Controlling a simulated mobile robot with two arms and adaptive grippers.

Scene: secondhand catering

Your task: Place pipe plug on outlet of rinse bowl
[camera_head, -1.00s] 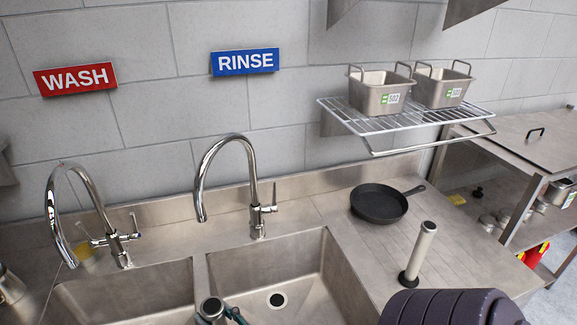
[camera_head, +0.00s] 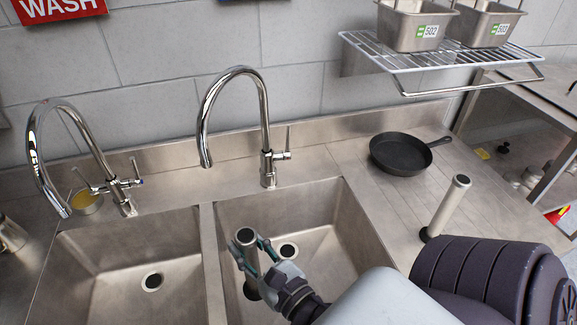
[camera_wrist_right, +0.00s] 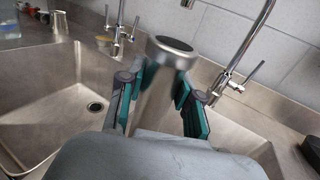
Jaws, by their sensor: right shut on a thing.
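My right gripper (camera_head: 262,258) is shut on a pipe plug (camera_head: 246,242), a steel tube with a dark top and a dark lower end. The plug is held near upright over the left part of the rinse bowl (camera_head: 340,225). In the right wrist view the plug (camera_wrist_right: 168,85) stands between the two green-padded fingers (camera_wrist_right: 160,100). The rinse bowl's outlet (camera_head: 288,250) is a dark round hole, just right of the gripper in the head view. Whether the plug's lower end touches the bowl floor I cannot tell. My left gripper is not in view.
The wash bowl (camera_head: 110,260) with its drain (camera_head: 152,282) lies left of the divider. A tall tap (camera_head: 266,130) arches over the rinse bowl. A second steel tube (camera_head: 450,205) stands on the right counter near my arm, with a black pan (camera_head: 400,155) behind it.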

